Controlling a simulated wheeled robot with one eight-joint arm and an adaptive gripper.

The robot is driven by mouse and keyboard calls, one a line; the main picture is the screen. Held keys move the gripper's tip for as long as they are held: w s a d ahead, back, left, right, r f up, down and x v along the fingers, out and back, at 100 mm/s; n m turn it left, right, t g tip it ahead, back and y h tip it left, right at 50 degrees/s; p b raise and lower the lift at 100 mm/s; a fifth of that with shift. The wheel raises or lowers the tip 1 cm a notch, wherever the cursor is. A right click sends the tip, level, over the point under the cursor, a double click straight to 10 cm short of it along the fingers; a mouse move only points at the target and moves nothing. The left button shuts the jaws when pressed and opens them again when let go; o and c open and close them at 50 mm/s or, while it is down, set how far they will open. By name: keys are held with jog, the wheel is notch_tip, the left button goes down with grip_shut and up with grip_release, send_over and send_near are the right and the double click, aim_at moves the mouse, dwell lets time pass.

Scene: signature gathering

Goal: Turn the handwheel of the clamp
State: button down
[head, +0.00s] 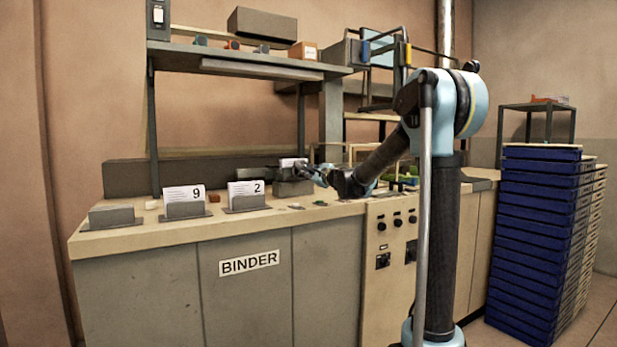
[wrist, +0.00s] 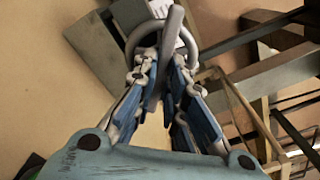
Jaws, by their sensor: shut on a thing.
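The grey handwheel (wrist: 187,38) shows at the top of the wrist view as a curved rim. Part of it runs between the two blue-padded fingers of my gripper (wrist: 163,65), which are shut on it. In the head view my gripper (head: 312,174) reaches left over the bench to the grey clamp (head: 290,187), beside the back ledge. A stack of white paper (head: 292,162) shows at the clamp. The handwheel is too small and covered to make out clearly in the head view.
A shelf (head: 240,62) hangs above the bench. Blue trays (head: 535,230) are stacked at the right. The bench front-left edge is clear.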

jog(key=c, duration=1.6)
grip_release()
jog(key=shift+a+f, duration=0.1)
jog(key=shift+c, duration=0.2)
jog(key=v, duration=1.1)
jog(key=shift+s+d, duration=0.25)
jog(key=shift+d, duration=0.1)
